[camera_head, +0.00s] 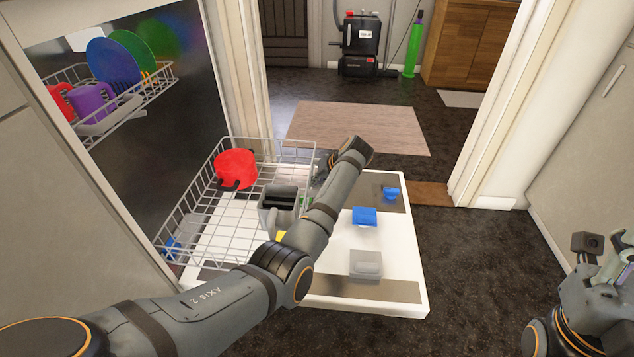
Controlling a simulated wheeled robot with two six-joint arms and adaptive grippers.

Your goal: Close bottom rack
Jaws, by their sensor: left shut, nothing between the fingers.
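The bottom rack (225,147) is a wire basket pulled out from the dishwasher at left, over its lowered white door (408,240). It holds a red pot (236,167) and a grey container (278,207). My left arm reaches across the rack and door. My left gripper (320,166) is shut and empty at the rack's outer right side, partly hidden by my arm; I cannot tell whether it touches the wire. My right gripper (622,255) is at the right edge, far from the rack, and its fingers are too unclear to judge.
The top rack (140,98) holds blue and green plates and a purple cup. The door has a blue detergent tab (364,217) shape and a grey square part (366,264) on it. Dark floor (480,265) is clear right of the door. A mat (350,125) lies beyond.

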